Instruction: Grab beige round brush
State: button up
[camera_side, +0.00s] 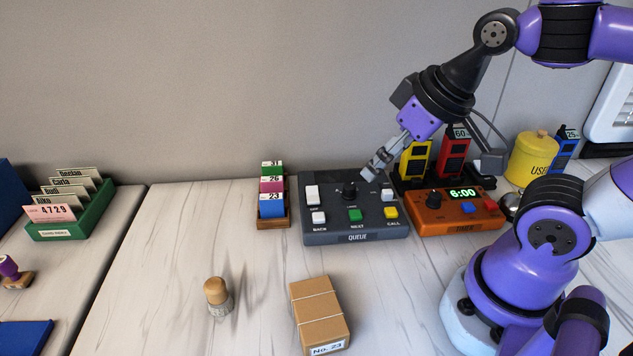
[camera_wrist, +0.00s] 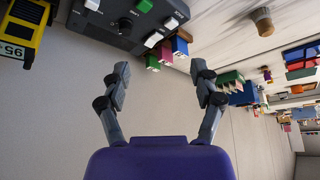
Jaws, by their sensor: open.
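The beige round brush (camera_side: 217,297) stands upright on the pale table, left of the cardboard box, with a rounded tan top and a greyish lower part. In the wrist view a small tan-topped object (camera_wrist: 263,22), which looks like the brush, shows at the upper right, well beyond the fingers. My gripper (camera_side: 376,172) is raised in the side view, over the back of the dark control panel and far to the right of the brush. In the wrist view my gripper (camera_wrist: 161,78) has its two fingers spread apart with nothing between them.
A cardboard box (camera_side: 320,314) lies right of the brush. The dark panel (camera_side: 352,225), an orange timer (camera_side: 452,213) and a rack of coloured cards (camera_side: 272,205) stand behind. A green file box (camera_side: 72,219) is at left. Bare table surrounds the brush.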

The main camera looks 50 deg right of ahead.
jog(key=g, duration=0.5)
send_over(214, 284)
jog(key=d, duration=0.2)
notch_tip(214, 284, down, 5)
jog(key=shift+g, duration=0.3)
jog(key=f, duration=0.2)
jog(key=a+f, duration=0.1)
jog(key=f, duration=0.2)
jog(key=shift+a+f, duration=0.15)
jog(key=shift+f, duration=0.05)
jog(key=f, duration=0.5)
jog(key=shift+w+a+f, duration=0.1)
jog(key=shift+a+f, duration=0.2)
jog(key=shift+a, duration=0.05)
jog(key=c, duration=1.1)
